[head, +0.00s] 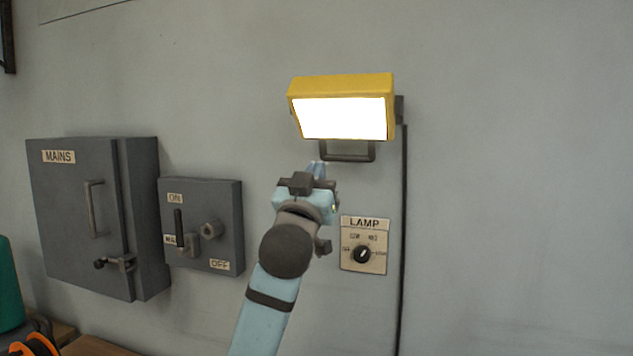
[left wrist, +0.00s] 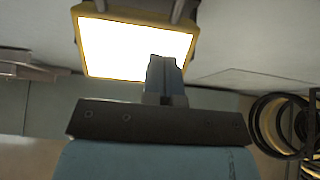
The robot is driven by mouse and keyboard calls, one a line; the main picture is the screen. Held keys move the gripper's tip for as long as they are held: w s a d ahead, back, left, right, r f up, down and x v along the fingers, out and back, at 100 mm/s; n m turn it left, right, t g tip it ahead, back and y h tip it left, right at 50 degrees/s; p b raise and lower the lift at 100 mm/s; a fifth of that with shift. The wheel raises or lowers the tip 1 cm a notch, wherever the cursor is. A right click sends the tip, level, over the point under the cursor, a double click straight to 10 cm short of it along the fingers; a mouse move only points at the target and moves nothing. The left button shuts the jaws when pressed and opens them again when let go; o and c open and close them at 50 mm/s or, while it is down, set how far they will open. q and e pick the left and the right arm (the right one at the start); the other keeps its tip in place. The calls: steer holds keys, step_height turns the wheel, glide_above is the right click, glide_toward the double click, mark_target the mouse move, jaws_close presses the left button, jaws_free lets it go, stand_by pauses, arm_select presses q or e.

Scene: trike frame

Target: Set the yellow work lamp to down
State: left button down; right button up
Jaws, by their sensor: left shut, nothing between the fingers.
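The yellow work lamp (head: 341,86) is on the wall, its lit white face turned out toward the room; its exact tilt is hard to tell. A dark handle bar (head: 347,157) hangs under its lower edge. My left gripper (head: 318,170) is just below and left of the handle, fingers pointing up toward it; I cannot tell whether they touch. In the left wrist view the lamp's yellow rim and bright face (left wrist: 110,50) fill the top, beyond the shut, empty fingertips (left wrist: 163,66). My right gripper is not in view.
A LAMP switch panel (head: 350,264) with a black knob is right of my left wrist. A grey ON/OFF box (head: 225,195) and a MAINS cabinet (head: 75,200) are to the left. A dark cable (head: 403,240) runs down the wall. The wall at right is clear.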

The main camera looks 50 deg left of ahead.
arm_select(q)
steer(key=w+a+r+p, duration=0.1)
steer(key=w+a, duration=0.2)
steer(key=w, duration=0.3)
steer(key=shift+w+a+r+p, duration=0.2)
steer(key=shift+w+p, duration=0.05)
steer(key=shift+p, duration=0.05)
